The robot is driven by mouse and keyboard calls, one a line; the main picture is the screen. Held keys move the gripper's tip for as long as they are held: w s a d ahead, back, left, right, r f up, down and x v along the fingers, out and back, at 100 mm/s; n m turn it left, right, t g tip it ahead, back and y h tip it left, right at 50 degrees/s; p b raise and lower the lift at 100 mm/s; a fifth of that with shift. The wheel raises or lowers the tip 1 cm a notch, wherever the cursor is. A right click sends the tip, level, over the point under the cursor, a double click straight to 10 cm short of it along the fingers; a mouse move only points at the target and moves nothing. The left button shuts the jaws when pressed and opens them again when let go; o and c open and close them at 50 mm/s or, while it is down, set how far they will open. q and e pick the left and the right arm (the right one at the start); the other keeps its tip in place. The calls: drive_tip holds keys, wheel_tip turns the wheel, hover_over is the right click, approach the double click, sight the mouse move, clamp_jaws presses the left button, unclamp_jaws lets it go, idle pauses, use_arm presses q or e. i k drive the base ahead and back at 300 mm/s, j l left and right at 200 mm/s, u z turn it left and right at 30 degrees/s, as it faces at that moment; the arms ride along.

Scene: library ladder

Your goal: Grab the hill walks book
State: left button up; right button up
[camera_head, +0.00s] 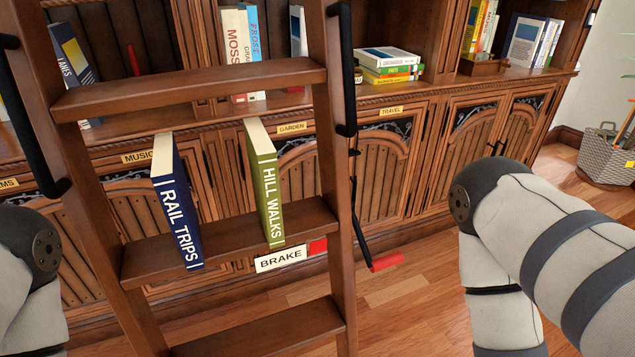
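The green book with HILL WALKS on its spine (268,190) stands upright on a ladder step (225,232). Its spine faces me and its pale top edge shows. A dark blue RAIL TRIPS book (177,205) stands on the same step to its left, with a gap between them. Parts of my arms show at the left and right edges of the view. Neither gripper is in view.
The wooden ladder has a higher step (190,88) above the books and a lower step (262,330) below. A BRAKE label (281,259) and a red-ended lever (386,261) are near the book. Bookshelves stand behind; a grey basket (606,157) is far right.

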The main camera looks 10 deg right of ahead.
sight(263, 160)
drive_tip(key=l+u, duration=0.45)
drive_tip(key=l, duration=0.45)
drive_tip(key=l+u, duration=0.45)
drive_tip(key=l, duration=0.45)
